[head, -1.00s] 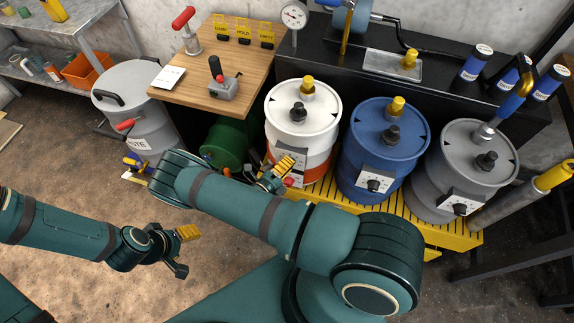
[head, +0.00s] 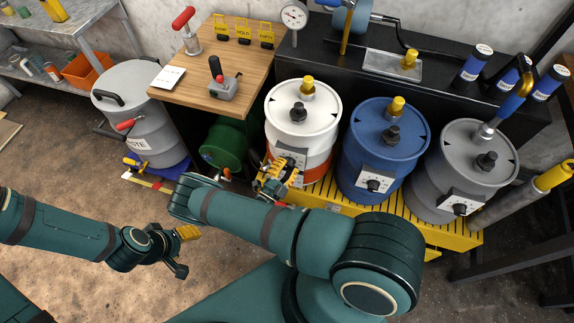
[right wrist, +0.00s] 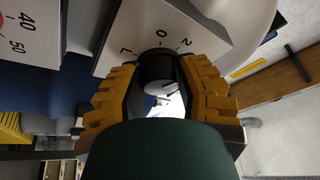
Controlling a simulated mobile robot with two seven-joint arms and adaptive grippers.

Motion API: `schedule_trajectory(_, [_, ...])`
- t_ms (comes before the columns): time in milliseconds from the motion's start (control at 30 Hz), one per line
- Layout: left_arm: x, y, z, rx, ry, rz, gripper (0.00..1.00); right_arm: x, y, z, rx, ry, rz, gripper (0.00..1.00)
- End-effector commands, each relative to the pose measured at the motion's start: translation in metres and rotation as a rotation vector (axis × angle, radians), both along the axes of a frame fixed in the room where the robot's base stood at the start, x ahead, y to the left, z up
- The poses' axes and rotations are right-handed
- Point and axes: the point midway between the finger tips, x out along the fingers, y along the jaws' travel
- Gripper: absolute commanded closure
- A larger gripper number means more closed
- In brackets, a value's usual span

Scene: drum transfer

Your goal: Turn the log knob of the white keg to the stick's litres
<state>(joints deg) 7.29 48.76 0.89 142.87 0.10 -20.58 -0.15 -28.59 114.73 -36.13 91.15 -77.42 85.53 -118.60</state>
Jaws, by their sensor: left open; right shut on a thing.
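The white keg (head: 290,128) stands on the yellow grating, left of the blue and grey kegs, with an orange-red band low on its side. Its log plate (head: 296,155) faces front. My right gripper (head: 277,172) is at that plate. In the right wrist view its yellow pads (right wrist: 158,95) are shut on the black log knob (right wrist: 156,66), in front of a white dial (right wrist: 210,22) with printed figures, including a 0 and a 2. The knob's exact setting is unclear. My left gripper (head: 184,250) is open and empty over the floor. I cannot read any stick's litres.
The blue keg (head: 378,150) and grey keg (head: 430,165) stand to the right. A green drum (head: 222,148) lies left of the white keg. A banded stick (head: 150,181) lies by the waste bin (head: 155,135). A yellow-ended tube (head: 515,200) leans at far right.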

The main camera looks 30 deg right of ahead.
Motion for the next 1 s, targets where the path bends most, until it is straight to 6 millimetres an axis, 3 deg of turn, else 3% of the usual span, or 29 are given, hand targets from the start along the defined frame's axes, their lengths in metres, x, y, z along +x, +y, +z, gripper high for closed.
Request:
schedule_trajectory(367, [0.0000,0.0000,0.0000,0.000,0.000,0.000,0.40,-0.0009,-0.0019,0.0001,-0.114,0.133,-0.003,1.00])
schedule_trajectory(933, [0.0000,0.0000,0.0001,0.000,0.000,0.000,0.40,-0.0009,-0.0022,0.0006,-0.135,0.155,-0.003,1.00])
schedule_trajectory(967, [0.0000,0.0000,0.0001,0.000,0.000,0.000,0.40,-0.0009,-0.0022,0.0006,-0.135,0.155,-0.003,0.61])
schedule_trajectory(1000, [0.0000,0.0000,0.0001,0.000,0.000,0.000,0.40,-0.0009,-0.0022,0.0007,-0.135,0.155,-0.003,0.47])
